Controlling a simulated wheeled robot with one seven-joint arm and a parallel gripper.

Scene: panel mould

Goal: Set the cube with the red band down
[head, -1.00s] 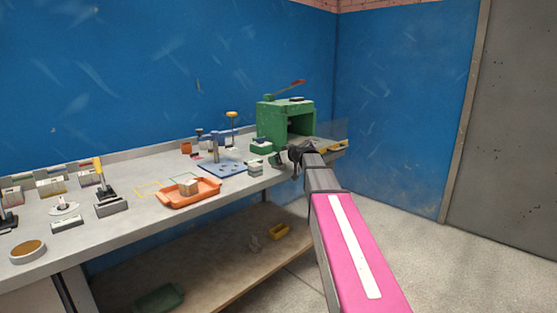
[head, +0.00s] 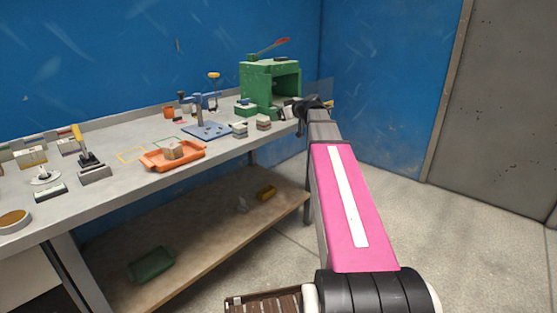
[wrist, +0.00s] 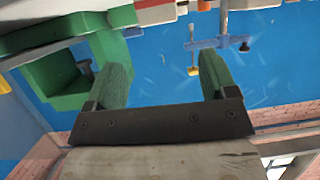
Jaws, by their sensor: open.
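Two small grey-white cubes stand on the bench near its front edge, left of my gripper in the head view. The right one (head: 264,123) shows a reddish-brown band and looks like the cube with the red band; the left one (head: 240,129) has a darker band whose colour I cannot tell. My gripper (head: 298,110) is at the bench's right end, in front of the green press.
The green press (head: 258,85) with a red-tipped lever stands behind my gripper. A blue-based stand (head: 207,132) and an orange tray (head: 155,165) holding a tan block are further left. Bare bench (head: 218,153) shows between tray and cubes. A shelf (head: 215,240) lies below.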

